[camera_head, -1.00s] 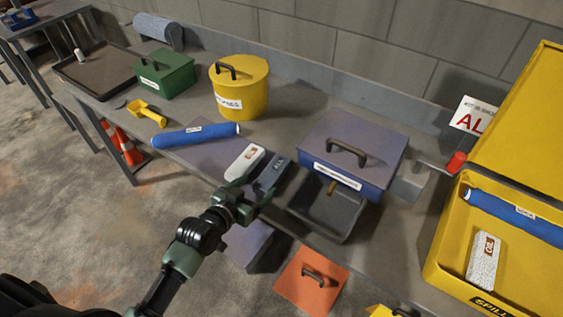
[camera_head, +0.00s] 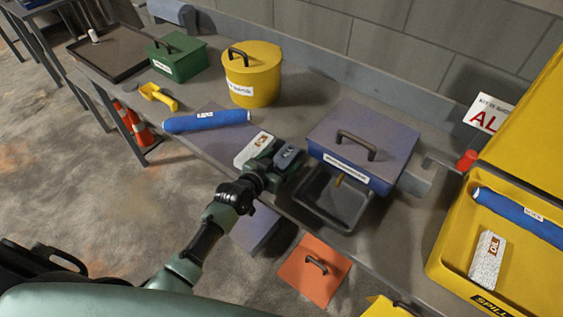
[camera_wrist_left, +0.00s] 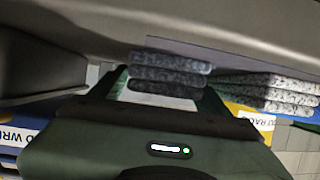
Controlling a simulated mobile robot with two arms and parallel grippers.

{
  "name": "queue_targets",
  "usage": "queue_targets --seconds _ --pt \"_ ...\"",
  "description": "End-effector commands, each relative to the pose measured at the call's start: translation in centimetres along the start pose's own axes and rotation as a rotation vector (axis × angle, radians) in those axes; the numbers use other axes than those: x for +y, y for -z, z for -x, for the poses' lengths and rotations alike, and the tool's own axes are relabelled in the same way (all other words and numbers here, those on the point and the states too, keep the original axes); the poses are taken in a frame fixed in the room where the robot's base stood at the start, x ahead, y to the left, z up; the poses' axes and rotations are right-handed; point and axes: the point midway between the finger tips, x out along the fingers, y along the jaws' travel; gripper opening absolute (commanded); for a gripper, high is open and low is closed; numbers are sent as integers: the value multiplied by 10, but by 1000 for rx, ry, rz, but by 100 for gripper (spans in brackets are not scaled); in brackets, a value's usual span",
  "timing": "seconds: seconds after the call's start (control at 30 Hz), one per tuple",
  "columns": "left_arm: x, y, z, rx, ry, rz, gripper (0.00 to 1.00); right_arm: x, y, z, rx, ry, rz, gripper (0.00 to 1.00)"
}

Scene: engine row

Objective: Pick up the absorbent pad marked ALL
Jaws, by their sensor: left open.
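A dark grey pad stack (camera_head: 289,157) lies at the front of the bench; its marking is too small to read. It also shows in the left wrist view (camera_wrist_left: 170,68), between the fingers. My left gripper (camera_head: 277,167) is open, its fingers on either side of the grey stack near its front end. In the left wrist view the gripper (camera_wrist_left: 163,82) shows no clear grip on it. A white speckled pad stack (camera_head: 253,149) with an orange-brown mark lies just left, and also shows in the wrist view (camera_wrist_left: 275,92). My right gripper is not in view.
A blue lidded box (camera_head: 362,146) and a dark open tray (camera_head: 333,198) stand right of the pads. A blue roll (camera_head: 207,121) lies left, before a yellow bucket (camera_head: 252,75). A yellow spill case (camera_head: 450,255) holds an OIL pad (camera_head: 487,260).

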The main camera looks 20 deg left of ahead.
Motion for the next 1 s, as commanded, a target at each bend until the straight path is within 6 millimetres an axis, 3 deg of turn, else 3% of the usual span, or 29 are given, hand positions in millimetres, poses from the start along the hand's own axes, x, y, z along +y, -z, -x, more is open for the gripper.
queue_targets --seconds 0.1,0.33,0.77,0.87,1.0 --pt "0 0 0 0 0 0 74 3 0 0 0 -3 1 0" --pt "0 0 0 0 0 0 12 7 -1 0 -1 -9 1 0" --pt "0 11 4 2 -1 2 11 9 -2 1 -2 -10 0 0" --pt "0 26 10 5 -1 0 11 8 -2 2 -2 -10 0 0" --pt "0 60 25 8 1 0 11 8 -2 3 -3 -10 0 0"
